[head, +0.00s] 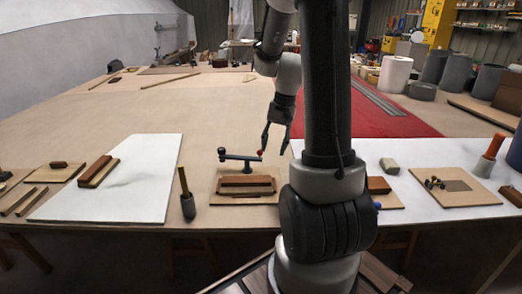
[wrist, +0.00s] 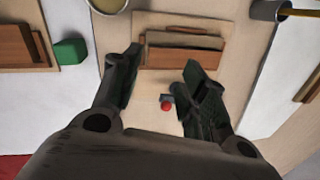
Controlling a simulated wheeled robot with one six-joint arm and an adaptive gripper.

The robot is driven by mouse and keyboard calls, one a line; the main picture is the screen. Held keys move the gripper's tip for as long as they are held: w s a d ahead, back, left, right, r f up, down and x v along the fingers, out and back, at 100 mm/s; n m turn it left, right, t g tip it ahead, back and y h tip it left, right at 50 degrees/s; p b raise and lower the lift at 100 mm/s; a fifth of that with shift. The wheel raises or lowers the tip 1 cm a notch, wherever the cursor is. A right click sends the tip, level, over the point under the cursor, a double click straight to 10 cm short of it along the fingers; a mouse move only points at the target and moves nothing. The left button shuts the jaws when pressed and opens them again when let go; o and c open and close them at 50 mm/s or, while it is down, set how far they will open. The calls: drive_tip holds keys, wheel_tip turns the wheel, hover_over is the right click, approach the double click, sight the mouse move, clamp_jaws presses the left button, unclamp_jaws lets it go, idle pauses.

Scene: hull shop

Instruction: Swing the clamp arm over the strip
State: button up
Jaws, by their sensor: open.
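My right finger hides most of the clamp arm there. Contact with the knob cannot be told.
A dark cup with a stick (head: 188,205) stands left of the board. A white sheet (head: 120,180) with a brown block (head: 97,172) lies farther left. A green block (wrist: 70,51) sits left in the wrist view.

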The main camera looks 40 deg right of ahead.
drive_tip(key=w+d+f+m+t, duration=0.25)
drive_tip(key=w+d+m, duration=0.2)
drive_tip(key=w, duration=0.55)
drive_tip(key=shift+m+h, duration=0.3)
drive_tip(key=shift+m, duration=0.05)
drive_tip(key=x, duration=0.6)
drive_tip(key=shift+w+a+f, duration=0.1)
drive_tip(key=shift+a+f, duration=0.2)
drive_tip(key=shift+f, duration=0.05)
clamp_jaws()
